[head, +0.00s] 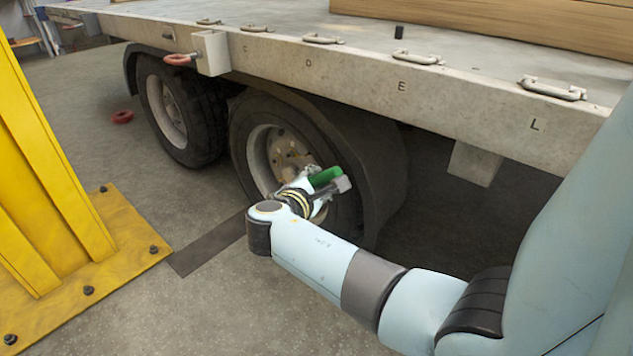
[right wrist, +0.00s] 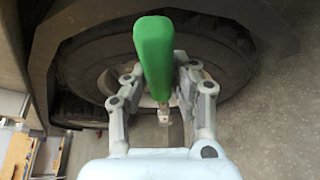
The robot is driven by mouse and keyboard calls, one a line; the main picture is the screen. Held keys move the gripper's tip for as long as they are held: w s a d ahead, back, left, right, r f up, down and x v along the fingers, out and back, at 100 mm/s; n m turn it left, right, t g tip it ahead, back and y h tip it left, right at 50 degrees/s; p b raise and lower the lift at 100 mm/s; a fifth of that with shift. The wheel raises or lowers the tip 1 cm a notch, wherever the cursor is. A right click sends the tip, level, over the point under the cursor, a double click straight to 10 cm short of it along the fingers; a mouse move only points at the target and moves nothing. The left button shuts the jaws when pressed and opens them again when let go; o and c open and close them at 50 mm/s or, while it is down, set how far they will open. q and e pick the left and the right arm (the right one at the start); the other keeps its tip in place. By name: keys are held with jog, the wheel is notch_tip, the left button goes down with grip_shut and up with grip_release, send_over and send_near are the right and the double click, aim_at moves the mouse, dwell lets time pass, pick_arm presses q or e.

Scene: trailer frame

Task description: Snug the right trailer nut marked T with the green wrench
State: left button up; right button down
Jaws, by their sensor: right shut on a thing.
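My right gripper (head: 318,192) is shut on the green wrench (head: 325,176) in front of the nearer trailer wheel (head: 258,150). In the right wrist view the wrench's green handle (right wrist: 153,55) stands between the two fingers of my right gripper (right wrist: 162,88), its end toward the camera. A small metal part (right wrist: 163,115) shows below the handle, between the fingers. The rusty hub (head: 290,150) of the wheel is partly hidden by my arm. No T mark can be read, and I cannot tell whether the wrench touches a nut. My left gripper is not in view.
The trailer bed edge (head: 455,108) runs above the wheels, with several metal handles and letters. A second wheel (head: 168,108) stands to the left. A yellow post (head: 50,170) on a bolted plate is at the left. A red shackle (head: 122,117) lies on the floor.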

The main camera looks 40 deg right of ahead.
jog(key=shift+d+r, duration=0.1)
jog(key=shift+d, duration=0.2)
jog(key=shift+w+d, duration=0.1)
jog(key=shift+d, duration=0.55)
jog(key=c, duration=1.6)
grip_release()
jog(key=shift+c, duration=0.2)
grip_shut()
